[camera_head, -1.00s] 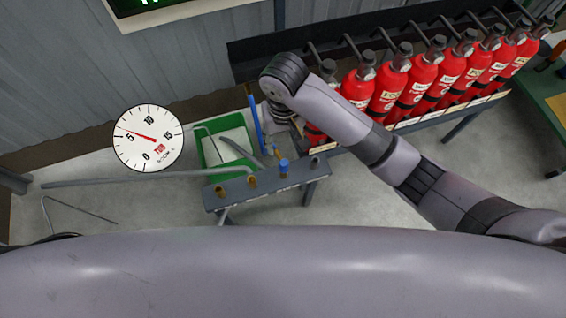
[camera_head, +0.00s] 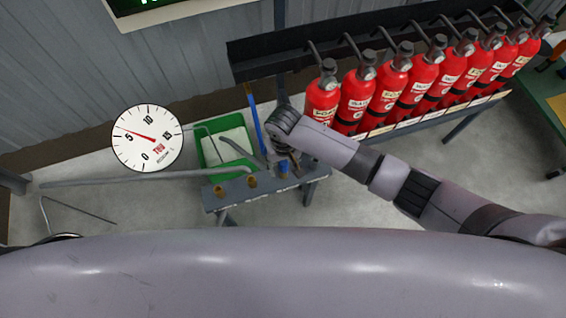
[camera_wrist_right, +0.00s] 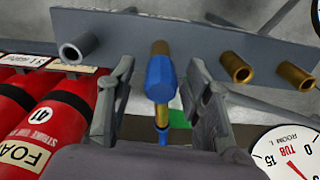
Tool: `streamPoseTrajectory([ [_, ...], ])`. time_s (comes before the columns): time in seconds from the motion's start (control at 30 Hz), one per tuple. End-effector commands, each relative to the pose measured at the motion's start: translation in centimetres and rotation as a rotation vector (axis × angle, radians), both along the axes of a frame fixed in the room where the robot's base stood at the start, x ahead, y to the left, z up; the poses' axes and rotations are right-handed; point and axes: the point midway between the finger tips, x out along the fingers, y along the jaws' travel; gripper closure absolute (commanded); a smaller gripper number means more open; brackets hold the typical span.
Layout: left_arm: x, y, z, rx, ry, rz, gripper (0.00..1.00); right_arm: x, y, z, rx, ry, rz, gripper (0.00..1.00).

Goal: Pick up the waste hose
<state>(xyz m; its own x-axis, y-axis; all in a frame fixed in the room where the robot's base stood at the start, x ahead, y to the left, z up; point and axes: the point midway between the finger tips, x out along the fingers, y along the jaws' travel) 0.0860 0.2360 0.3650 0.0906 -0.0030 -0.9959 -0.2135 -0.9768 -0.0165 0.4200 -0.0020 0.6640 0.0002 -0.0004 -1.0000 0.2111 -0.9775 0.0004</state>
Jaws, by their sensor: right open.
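No label marks the waste hose. A blue sleeve on a brass tube (camera_wrist_right: 160,80) is at the grey bench plate (camera_wrist_right: 215,50), between the fingers of my open right gripper (camera_wrist_right: 160,72) in the right wrist view. A gap shows on both sides, so the fingers look clear of it. In the head view my right gripper (camera_head: 285,158) is over the right part of the bench (camera_head: 233,197) and partly hides the blue piece (camera_head: 283,170). A grey bent hose (camera_head: 238,149) lies over the green tub (camera_head: 205,160). My left gripper is out of view.
Several red extinguishers (camera_head: 356,100) stand on a rack just right of my right arm; they are close in the wrist view (camera_wrist_right: 45,130). Brass and grey stubs (camera_wrist_right: 235,67) flank the blue piece. A blue rod (camera_head: 254,118) stands behind. A round gauge (camera_head: 148,138) shows at left.

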Motion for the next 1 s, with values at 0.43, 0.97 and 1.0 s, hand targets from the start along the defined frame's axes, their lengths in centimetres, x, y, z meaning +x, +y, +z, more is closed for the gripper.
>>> streamPoseTrajectory([
  [0.43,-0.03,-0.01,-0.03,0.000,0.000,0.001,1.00,-0.02,-0.01,-0.45,0.000,0.000,0.000,0.65],
  [0.97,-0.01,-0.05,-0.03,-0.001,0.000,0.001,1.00,0.00,-0.04,-0.43,-0.001,0.000,0.000,1.00],
  [1.0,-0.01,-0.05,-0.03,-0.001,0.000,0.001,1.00,0.00,-0.04,-0.43,-0.001,0.000,0.000,1.00],
])
